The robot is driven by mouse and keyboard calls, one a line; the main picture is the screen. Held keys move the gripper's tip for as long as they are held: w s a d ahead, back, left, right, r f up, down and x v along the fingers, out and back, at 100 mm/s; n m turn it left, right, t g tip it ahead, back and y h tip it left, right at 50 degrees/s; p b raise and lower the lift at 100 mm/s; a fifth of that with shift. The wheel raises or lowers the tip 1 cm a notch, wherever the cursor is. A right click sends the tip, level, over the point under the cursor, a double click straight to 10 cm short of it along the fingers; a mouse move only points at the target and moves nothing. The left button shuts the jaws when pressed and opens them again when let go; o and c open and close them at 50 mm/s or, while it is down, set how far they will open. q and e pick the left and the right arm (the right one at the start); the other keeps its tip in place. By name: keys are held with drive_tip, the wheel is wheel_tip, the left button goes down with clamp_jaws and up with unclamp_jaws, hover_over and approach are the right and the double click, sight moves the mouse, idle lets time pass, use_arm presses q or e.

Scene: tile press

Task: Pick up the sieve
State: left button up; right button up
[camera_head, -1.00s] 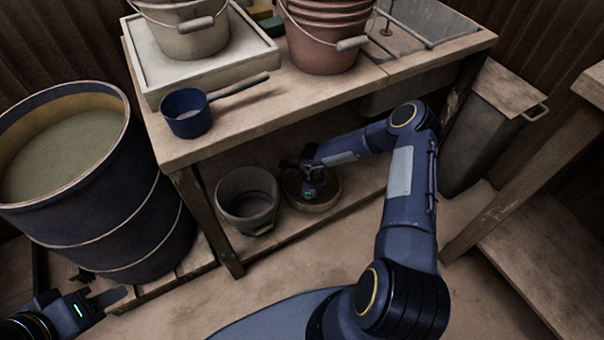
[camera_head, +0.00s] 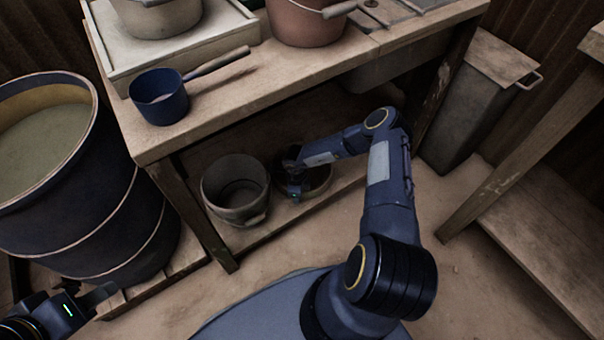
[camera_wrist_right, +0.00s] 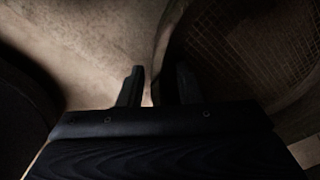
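The sieve (camera_head: 322,187), a round shallow ring, lies on the low shelf under the bench, partly hidden by my right gripper (camera_head: 294,192). In the right wrist view its mesh (camera_wrist_right: 235,45) and curved rim fill the right side. My right gripper (camera_wrist_right: 158,85) has its fingers apart there. The rim runs toward the gap between them, with the right finger over the mesh side and the left finger outside. Whether they touch the rim is unclear. My left gripper (camera_head: 104,295) is at the lower left, away from the sieve; its finger gap does not show clearly.
A grey bucket (camera_head: 218,186) stands on the low shelf close to the sieve's left. The bench top (camera_head: 270,80) is above, with a blue dipper (camera_head: 160,105) near its edge. A large vat (camera_head: 95,215) stands left, a lidded bin (camera_head: 470,115) right.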

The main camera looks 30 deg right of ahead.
clamp_jaws()
drive_tip(key=shift+r, duration=0.15)
